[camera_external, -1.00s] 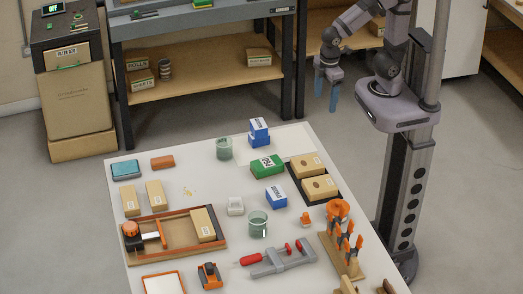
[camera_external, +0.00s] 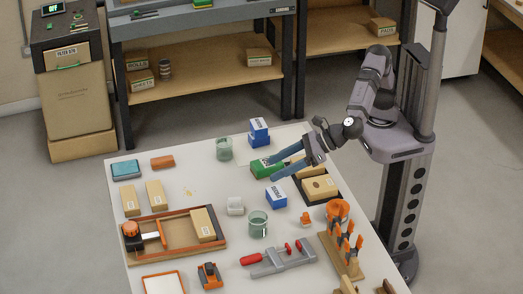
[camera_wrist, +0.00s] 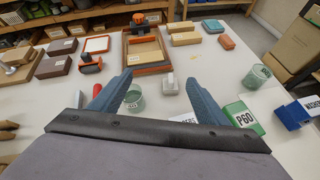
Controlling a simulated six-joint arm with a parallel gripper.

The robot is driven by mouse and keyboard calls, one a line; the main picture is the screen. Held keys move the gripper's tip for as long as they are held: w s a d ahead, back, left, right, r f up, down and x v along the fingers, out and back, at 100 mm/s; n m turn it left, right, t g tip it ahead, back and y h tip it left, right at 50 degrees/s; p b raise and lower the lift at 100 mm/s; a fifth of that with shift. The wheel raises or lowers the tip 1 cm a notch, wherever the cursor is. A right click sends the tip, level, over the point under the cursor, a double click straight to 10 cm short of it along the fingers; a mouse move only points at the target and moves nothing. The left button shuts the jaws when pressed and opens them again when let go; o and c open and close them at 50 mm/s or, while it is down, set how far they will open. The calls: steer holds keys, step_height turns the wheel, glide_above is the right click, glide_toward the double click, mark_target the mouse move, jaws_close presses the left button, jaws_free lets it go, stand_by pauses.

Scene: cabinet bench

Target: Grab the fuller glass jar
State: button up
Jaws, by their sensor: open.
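Two glass jars stand upright on the white table. One jar (camera_external: 224,148) is toward the back and looks pale grey-green; it also shows at the right of the wrist view (camera_wrist: 258,76). The other jar (camera_external: 258,225) stands nearer the front, with darker green contents low inside; in the wrist view (camera_wrist: 134,101) it is partly behind my left finger. Which holds more is hard to tell. My gripper (camera_external: 271,171) is open and empty above the green P60 box, between the two jars. Both fingers (camera_wrist: 160,78) show spread apart in the wrist view.
A clamp (camera_external: 280,259) lies in front.

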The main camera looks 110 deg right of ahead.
steer(key=a+n+t+y+b, duration=0.1)
steer(key=a+n, duration=0.2)
steer(key=a, duration=0.4)
glide_toward(265, 219)
steer(key=x, duration=0.2)
steer(key=shift+w+a+f, duration=0.2)
steer(key=shift+w+f, duration=0.05)
steer(key=shift+a+r+p+x, duration=0.15)
steer(key=shift+p+x, duration=0.3)
steer(key=shift+x, duration=1.4)
steer(key=shift+a+r+p+x, duration=0.15)
steer(key=shift+p+x, duration=0.3)
steer(key=shift+x, duration=1.35)
steer(key=shift+w+t, duration=0.15)
steer(key=shift+t, duration=0.15)
steer(key=shift+c, duration=0.2)
steer(key=c, duration=1.2)
steer(key=shift+r, duration=0.25)
step_height(265, 219, up, 10)
steer(key=shift+f, duration=0.25)
